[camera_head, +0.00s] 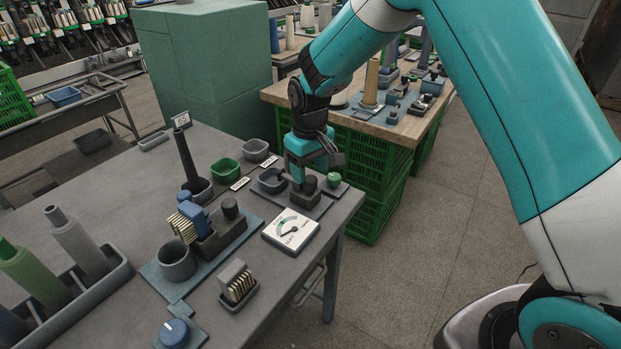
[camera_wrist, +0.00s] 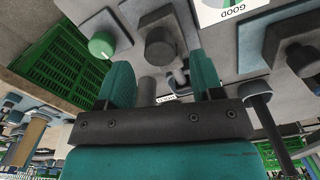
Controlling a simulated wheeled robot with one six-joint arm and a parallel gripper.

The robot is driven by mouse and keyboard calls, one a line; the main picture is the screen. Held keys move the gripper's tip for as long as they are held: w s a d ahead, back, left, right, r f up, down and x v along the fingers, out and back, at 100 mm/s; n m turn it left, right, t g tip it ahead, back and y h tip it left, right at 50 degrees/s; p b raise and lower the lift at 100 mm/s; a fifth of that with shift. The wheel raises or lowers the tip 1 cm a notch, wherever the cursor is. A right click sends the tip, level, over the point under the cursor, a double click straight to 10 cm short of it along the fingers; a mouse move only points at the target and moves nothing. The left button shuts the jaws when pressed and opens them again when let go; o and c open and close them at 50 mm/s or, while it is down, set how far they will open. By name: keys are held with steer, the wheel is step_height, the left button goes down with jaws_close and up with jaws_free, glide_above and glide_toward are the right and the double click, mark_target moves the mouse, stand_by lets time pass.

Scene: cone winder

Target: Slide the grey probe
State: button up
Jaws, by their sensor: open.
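My gripper (camera_head: 307,178) is open and points down over a dark grey fixture plate (camera_head: 318,205) near the table's right edge. In the wrist view its two teal fingers (camera_wrist: 160,80) stand apart, with a grey cylindrical piece (camera_wrist: 149,86) showing between them. This piece may be the grey probe; I cannot tell for sure, nor whether the fingers touch it. A dark block with a round knob (camera_wrist: 160,46) is just beyond the fingers. In the head view the gripper partly hides this area. A white dial gauge (camera_head: 291,231) lies in front of the fixture.
Green (camera_head: 226,171) and grey bowls, a dark upright rod (camera_head: 185,155) and a blue-topped fixture (camera_head: 194,215) stand further left. Green crates (camera_head: 375,180) stand beyond the table.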

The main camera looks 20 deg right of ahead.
mark_target(310, 178)
steer(key=shift+f, duration=1.8)
